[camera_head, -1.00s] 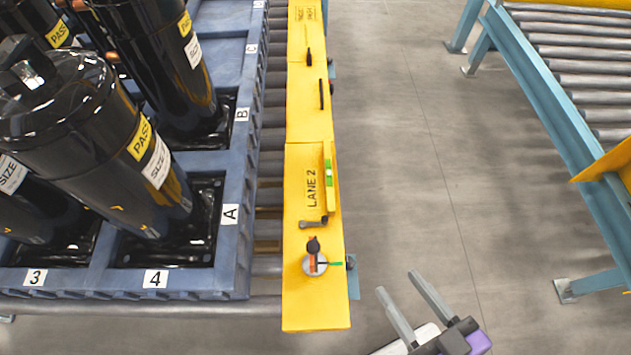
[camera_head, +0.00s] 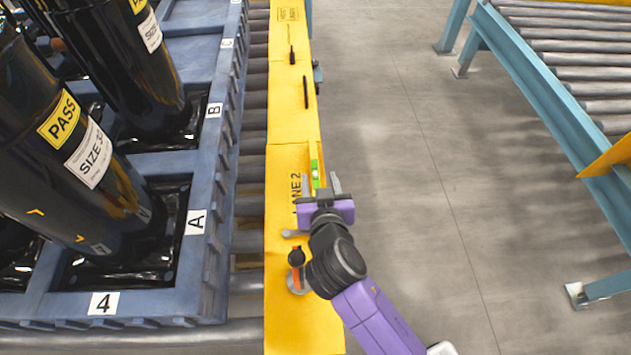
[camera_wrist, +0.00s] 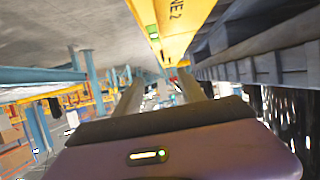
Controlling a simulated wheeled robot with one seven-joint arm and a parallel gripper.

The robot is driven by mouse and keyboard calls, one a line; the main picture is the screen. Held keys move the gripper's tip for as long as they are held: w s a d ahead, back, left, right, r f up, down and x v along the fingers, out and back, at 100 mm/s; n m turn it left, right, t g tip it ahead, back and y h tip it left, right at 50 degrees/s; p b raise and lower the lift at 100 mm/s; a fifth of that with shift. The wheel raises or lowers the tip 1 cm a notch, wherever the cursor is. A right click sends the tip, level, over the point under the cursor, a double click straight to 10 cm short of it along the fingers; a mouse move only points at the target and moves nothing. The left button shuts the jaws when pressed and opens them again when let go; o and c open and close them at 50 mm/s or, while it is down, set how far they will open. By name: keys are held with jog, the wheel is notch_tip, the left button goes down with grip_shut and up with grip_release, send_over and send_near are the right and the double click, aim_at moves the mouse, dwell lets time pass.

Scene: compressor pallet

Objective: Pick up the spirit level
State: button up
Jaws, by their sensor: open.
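The spirit level (camera_head: 315,172) is a slim yellow bar with a bright green patch. It lies along the right edge of the yellow LANE 2 ledge (camera_head: 283,178), and my gripper covers its near part. In the wrist view the level (camera_wrist: 152,31) shows at the top, above the fingertips in the picture. My gripper (camera_head: 321,184) is open at the ledge's right edge, its two fingers pointing away along the ledge. In the wrist view nothing is seen held between the fingers (camera_wrist: 161,80). Whether the fingers straddle the level I cannot tell.
A round gauge-like tool (camera_head: 297,280) and a partly hidden grey tool (camera_head: 293,233) lie nearer on the ledge. Two dark slim tools lie farther along. The blue pallet (camera_head: 205,255) with black compressors stands left. Open floor (camera_head: 410,150) lies right, before a roller conveyor (camera_head: 570,60).

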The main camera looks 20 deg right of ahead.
jog(key=shift+w+d+f, duration=0.1)
jog(key=shift+w+f, duration=0.25)
jog(key=shift+w, duration=0.1)
jog(key=b, duration=0.2)
send_near(316, 181)
jog(key=x, duration=0.4)
jog(key=shift+w, duration=0.15)
jog(key=shift+b+x, duration=0.65)
jog(key=shift+x, duration=2.7)
grip_shut()
